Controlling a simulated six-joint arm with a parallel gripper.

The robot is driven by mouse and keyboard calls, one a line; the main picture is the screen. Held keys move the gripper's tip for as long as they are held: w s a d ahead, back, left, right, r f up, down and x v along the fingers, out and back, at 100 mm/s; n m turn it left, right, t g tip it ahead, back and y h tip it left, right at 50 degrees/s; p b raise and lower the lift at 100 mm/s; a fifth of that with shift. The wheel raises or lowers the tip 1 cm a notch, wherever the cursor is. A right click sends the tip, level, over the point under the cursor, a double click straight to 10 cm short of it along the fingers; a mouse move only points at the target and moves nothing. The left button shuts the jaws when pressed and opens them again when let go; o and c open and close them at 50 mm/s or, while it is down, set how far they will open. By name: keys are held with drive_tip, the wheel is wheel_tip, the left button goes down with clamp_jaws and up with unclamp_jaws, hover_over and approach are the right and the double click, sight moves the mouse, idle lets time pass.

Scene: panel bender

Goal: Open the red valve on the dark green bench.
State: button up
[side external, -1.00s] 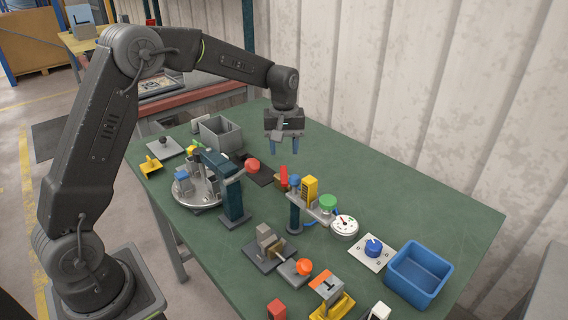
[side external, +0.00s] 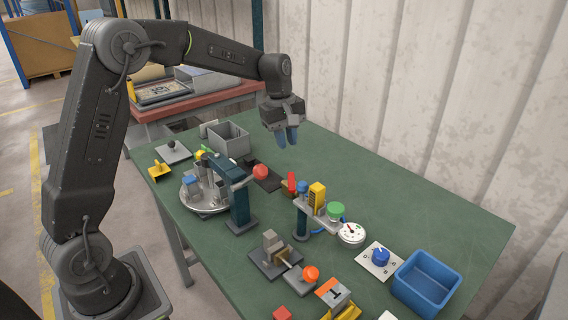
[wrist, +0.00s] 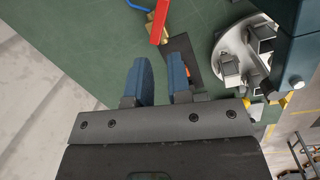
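The red valve shows as a red lever handle (side external: 291,183) near the middle of the dark green bench (side external: 400,195). The handle lies beyond the fingertips.
A blue bin (side external: 425,282) is farther right. The bench's back right is clear.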

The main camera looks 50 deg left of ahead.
sight(291, 184)
drive_tip(key=s+n, duration=0.1)
drive_tip(key=n, duration=0.3)
drive_tip(key=s+a+f+n+t+h, duration=0.1)
drive_tip(key=n, duration=0.2)
drive_tip(key=s+a+f+n+t, duration=0.1)
drive_tip(key=s+n, duration=0.1)
drive_tip(key=n, duration=0.2)
drive_tip(key=shift+a+f+n+h, duration=0.15)
drive_tip(key=shift+n+h, duration=0.15)
clamp_jaws()
drive_tip(key=shift+n+t, duration=0.3)
drive_tip(key=shift+n, duration=0.5)
drive_tip(key=x, duration=1)
drive_tip(key=shift+s+a+f, duration=0.2)
drive_tip(key=shift+s+a, duration=0.05)
